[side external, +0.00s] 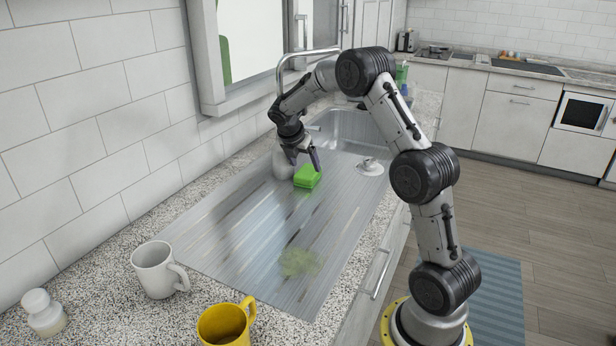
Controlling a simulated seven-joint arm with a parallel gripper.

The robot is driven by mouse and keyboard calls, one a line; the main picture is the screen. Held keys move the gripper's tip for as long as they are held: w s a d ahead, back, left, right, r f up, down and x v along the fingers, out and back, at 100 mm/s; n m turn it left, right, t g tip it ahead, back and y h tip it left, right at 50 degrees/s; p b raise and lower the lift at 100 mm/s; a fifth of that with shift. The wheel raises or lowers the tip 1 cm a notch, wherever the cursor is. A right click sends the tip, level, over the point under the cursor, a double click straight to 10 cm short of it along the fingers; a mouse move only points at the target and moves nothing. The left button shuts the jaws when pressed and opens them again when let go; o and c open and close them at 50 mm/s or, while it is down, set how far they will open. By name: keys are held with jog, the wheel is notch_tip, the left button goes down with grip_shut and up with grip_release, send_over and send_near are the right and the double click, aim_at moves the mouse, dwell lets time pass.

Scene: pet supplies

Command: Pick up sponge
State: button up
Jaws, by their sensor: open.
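The green sponge (307,177) lies on the grey metal drainboard (225,230), near its far end by the sink. My gripper (305,163) points down just above and beside the sponge, with its fingers spread and nothing between them. One finger hangs close over the sponge's top edge. I cannot tell whether it touches. The sponge's far side is partly hidden by the fingers.
A pale rounded object (282,165) stands right behind the gripper. The sink (350,130) and faucet (308,52) lie beyond. A white mug (158,270) and yellow mug (226,325) stand in front.

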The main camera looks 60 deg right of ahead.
aim_at(308, 171)
jog(key=x, duration=0.5)
jog(key=shift+w+d, duration=0.1)
jog(key=shift+d, duration=0.05)
jog(key=c, duration=1)
